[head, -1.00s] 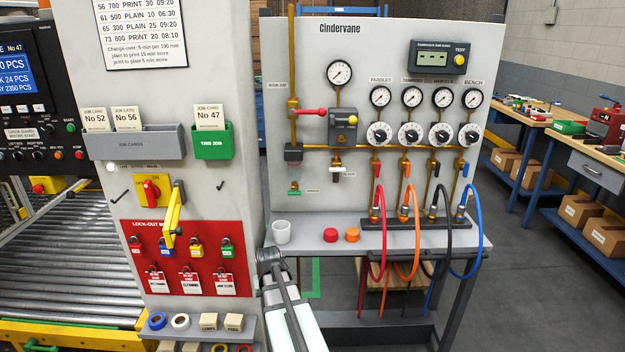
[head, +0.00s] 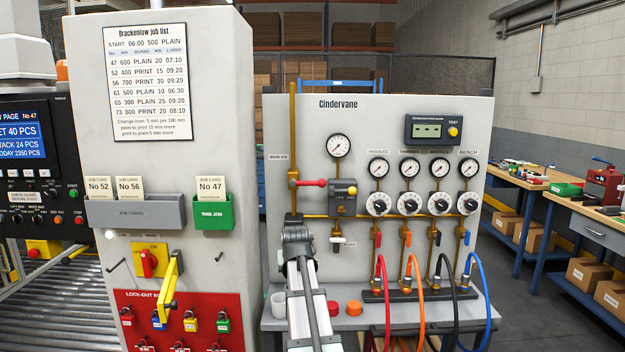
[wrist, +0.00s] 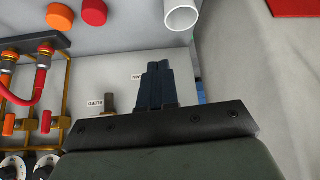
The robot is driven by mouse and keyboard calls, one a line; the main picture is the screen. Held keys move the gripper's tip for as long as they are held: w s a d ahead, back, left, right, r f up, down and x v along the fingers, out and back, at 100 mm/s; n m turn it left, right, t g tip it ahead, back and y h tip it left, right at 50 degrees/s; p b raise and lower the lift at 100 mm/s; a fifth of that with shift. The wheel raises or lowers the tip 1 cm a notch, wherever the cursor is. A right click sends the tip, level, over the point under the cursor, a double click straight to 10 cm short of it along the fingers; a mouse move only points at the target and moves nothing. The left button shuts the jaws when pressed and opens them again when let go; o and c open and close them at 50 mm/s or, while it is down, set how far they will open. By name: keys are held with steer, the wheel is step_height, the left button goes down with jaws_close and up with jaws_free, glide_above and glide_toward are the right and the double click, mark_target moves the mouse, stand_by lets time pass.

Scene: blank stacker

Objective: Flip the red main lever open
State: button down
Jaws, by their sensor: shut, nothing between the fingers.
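The red main lever (head: 312,183) sticks out sideways to the right from the vertical brass pipe (head: 293,130) at the left of the Cindervane panel (head: 400,112). In the head view my arm rises in front of the panel's lower left, its top end below the lever. My gripper's fingers are hidden there behind the arm. In the wrist view my gripper (wrist: 155,72) is shut and empty, its dark fingers together, apart from the lever. I cannot make out the lever in the wrist view.
A white cup (head: 278,302), a red cap (head: 331,308) and an orange cap (head: 354,308) stand on the shelf below the panel. A grey valve block (head: 343,198) sits right of the lever. The job-card cabinet (head: 222,120) stands close on the left.

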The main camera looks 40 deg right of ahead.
steer(key=d+r+h, duration=0.1)
steer(key=d+r, duration=0.2)
steer(key=r, duration=0.9)
steer(key=d+r+m+t+h, duration=0.1)
steer(key=d+r, duration=0.2)
steer(key=r, duration=0.9)
steer(key=d+r+t+h, duration=0.1)
steer(key=d+r, duration=0.2)
steer(key=r, duration=0.9)
steer(key=shift+w+m+h, duration=0.3)
steer(key=shift+f, duration=0.1)
glide_above(308, 183)
steer(key=s, duration=0.3)
step_height(308, 183, down, 6)
steer(key=shift+w+f, duration=0.2)
steer(key=shift+f, duration=0.7)
steer(key=shift+w+f, duration=0.15)
steer(key=shift+f, duration=0.7)
